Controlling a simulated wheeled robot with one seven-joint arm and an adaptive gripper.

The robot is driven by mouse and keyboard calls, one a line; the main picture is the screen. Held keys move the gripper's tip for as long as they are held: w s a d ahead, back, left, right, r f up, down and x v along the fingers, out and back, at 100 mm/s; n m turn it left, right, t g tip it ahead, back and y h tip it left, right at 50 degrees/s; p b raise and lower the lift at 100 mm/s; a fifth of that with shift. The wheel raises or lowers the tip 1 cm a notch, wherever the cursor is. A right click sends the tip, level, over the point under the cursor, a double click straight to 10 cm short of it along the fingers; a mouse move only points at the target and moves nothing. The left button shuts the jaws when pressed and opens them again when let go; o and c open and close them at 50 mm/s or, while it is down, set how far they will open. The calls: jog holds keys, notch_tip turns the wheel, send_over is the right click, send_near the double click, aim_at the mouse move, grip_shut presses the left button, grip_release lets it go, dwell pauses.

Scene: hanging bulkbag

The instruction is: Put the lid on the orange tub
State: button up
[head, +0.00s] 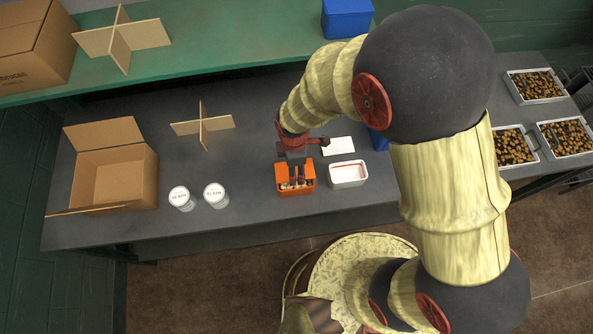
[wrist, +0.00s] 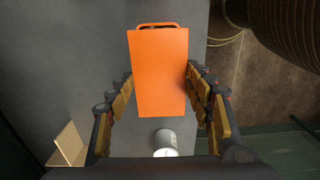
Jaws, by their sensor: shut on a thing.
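The orange tub (head: 296,191) stands on the grey bench in the head view, near its front edge. My gripper (head: 297,178) points down over it, with its fingers in front of the orange. In the wrist view a flat, plain orange panel, which looks like the lid (wrist: 158,75), lies between my two fingers, and they close on its long sides. A thin orange loop shows beyond its far end. The panel hides most of what is below, so I cannot tell whether it rests on the tub's rim.
A white tub (head: 347,182) stands close to the right, with a flat white panel (head: 338,145) behind it. Two white-lidded jars (head: 214,198) stand to the left, beside an open cardboard box (head: 128,183). A cardboard divider (head: 203,128) stands behind. The bench between jars and orange tub is clear.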

jog(key=shift+w+d+f, duration=0.1)
jog(key=shift+d+f, duration=0.05)
jog(key=shift+f+b, duration=0.7)
jog(key=shift+f, duration=0.1)
jog(key=shift+f+b, duration=1.35)
jog(key=shift+f, duration=0.6)
jog(key=shift+f+b, duration=0.35)
jog(key=shift+f, duration=0.25)
dwell(0.6)
jog(key=o, duration=0.8)
jog(key=shift+c, duration=0.2)
jog(key=shift+o, duration=0.6)
jog(key=o, duration=0.4)
jog(key=shift+o, duration=1.1)
